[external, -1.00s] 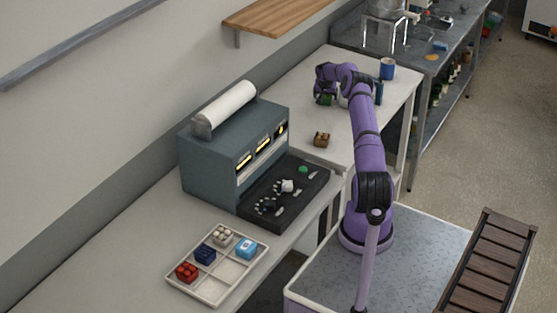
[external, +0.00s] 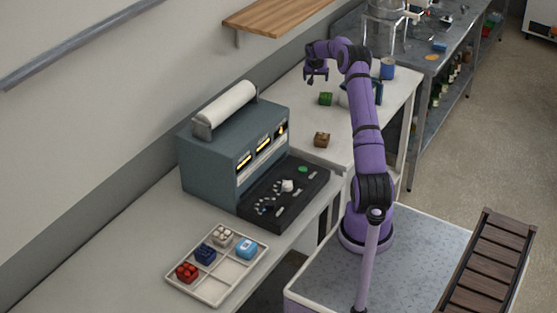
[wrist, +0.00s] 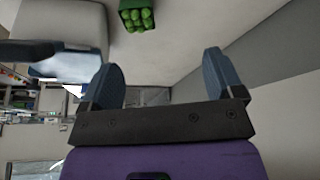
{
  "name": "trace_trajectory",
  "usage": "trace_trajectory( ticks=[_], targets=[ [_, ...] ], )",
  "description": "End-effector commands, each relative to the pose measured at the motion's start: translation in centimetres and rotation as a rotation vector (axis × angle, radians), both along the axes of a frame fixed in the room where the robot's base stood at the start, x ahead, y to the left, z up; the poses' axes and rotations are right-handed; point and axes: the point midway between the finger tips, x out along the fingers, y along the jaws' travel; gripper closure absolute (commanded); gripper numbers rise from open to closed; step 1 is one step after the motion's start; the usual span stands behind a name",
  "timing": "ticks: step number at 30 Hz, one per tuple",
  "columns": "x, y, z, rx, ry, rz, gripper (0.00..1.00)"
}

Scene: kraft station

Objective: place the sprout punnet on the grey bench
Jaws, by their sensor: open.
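The sprout punnet, a small green box of round green sprouts (external: 325,98), stands upright on the pale table (external: 295,112) beyond the grey machine. It also shows at the top of the wrist view (wrist: 136,17). My gripper (external: 316,77) is above the table, up and slightly left of the punnet in the external view, and apart from it. In the wrist view my gripper (wrist: 162,72) has its two fingers spread with nothing between them. A grey metal-topped bench (external: 415,62) stands beyond the pale table at upper right.
A small brown punnet (external: 321,139) sits nearer on the pale table. A blue mug (external: 387,68) stands by its far end. Something teal (external: 377,92) is partly hidden behind my arm. A wooden shelf (external: 280,17) juts from the wall. The grey bench holds glassware and other items.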

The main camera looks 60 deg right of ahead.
Motion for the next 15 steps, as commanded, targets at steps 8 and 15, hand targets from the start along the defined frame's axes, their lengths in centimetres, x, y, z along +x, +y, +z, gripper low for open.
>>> trace_trajectory(
  ticks=[8, 15],
  targets=[
    [2.5, 14.0, 9.8, -0.015, 0.043, 0.201, 0.13],
    [0.9, 25.2, 15.8, -0.021, 0.074, 0.347, 0.13]
  ],
)
